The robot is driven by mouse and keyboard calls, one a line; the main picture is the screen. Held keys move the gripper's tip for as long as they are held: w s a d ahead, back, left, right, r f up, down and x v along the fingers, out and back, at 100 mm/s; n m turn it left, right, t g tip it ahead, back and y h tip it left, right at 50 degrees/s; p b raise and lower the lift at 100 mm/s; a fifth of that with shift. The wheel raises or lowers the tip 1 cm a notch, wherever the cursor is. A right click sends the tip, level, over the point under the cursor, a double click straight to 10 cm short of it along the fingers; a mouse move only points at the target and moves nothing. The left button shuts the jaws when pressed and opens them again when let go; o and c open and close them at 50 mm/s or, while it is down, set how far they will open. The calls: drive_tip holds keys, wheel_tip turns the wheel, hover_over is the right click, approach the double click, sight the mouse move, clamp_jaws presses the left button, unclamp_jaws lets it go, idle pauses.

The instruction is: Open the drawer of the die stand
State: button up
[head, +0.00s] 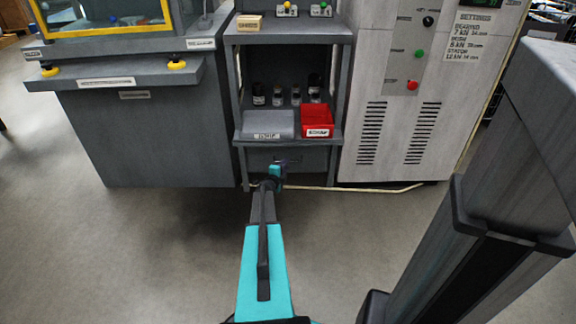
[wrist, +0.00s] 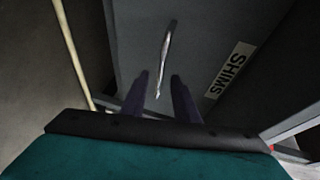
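The die stand (head: 343,90) is a grey shelf unit between two machines. Its drawer (head: 312,158) is the grey panel below the lower shelf, and no gap at its edges can be made out. In the wrist view the drawer front (wrist: 205,30) carries a SHIMS label (wrist: 230,70) and a thin, pale, curved handle (wrist: 165,55). My gripper (head: 279,163) is in front of the drawer. In the wrist view its two dark fingers (wrist: 158,82) are apart, and the near end of the handle shows between them. I cannot tell whether they touch it.
A red bin (head: 317,119), a grey bin (head: 268,123) and several small dark containers sit on the stand's shelf. A grey machine (head: 140,135) stands left and a white cabinet (head: 390,90) right. A pale cable (head: 375,190) runs along the floor. The floor in front is open.

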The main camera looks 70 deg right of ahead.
drive_tip(key=shift+s+d+f+b, duration=0.1)
drive_tip(key=shift+d+f+b, duration=0.1)
drive_tip(key=shift+d, duration=0.9)
drive_tip(key=shift+d+f+b, duration=0.2)
drive_tip(key=shift+d, duration=0.85)
clamp_jaws()
